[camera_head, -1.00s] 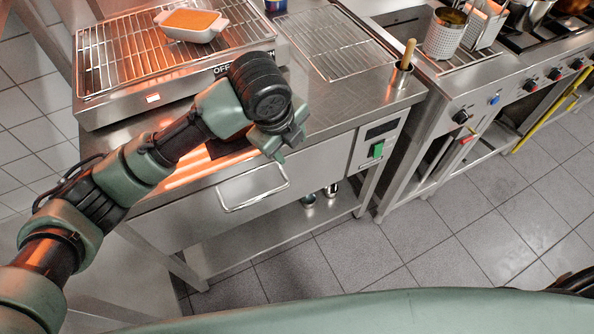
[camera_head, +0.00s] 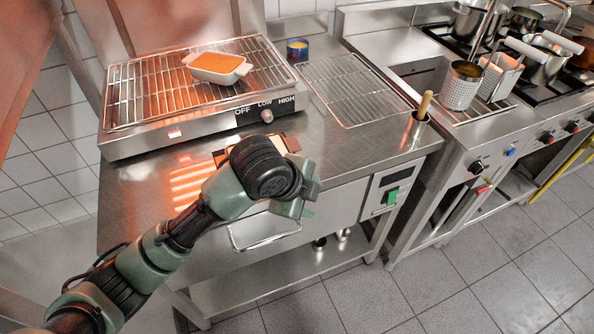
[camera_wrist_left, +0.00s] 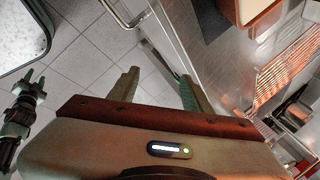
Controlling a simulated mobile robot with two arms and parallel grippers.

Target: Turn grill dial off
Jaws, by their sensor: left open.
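The grill (camera_head: 205,92) stands on the steel counter, its rack glowing orange. Its dial (camera_head: 267,115) is a small round knob on the front panel, near the OFF, LOW and HIGH lettering. I cannot tell which way the dial points. My left gripper (camera_head: 297,207) is in front of the counter edge, below and apart from the dial. In the left wrist view, its two fingers (camera_wrist_left: 158,88) are apart with nothing between them. What looks like my right gripper (camera_wrist_left: 33,80) shows small at the left of the wrist view; its jaw state is unclear.
A white dish with orange food (camera_head: 218,67) sits on the grill rack. A wooden board (camera_head: 245,148) lies on the counter behind my left wrist. A drawer handle (camera_head: 262,240) is below. A blue tin (camera_head: 297,50) stands right of the grill.

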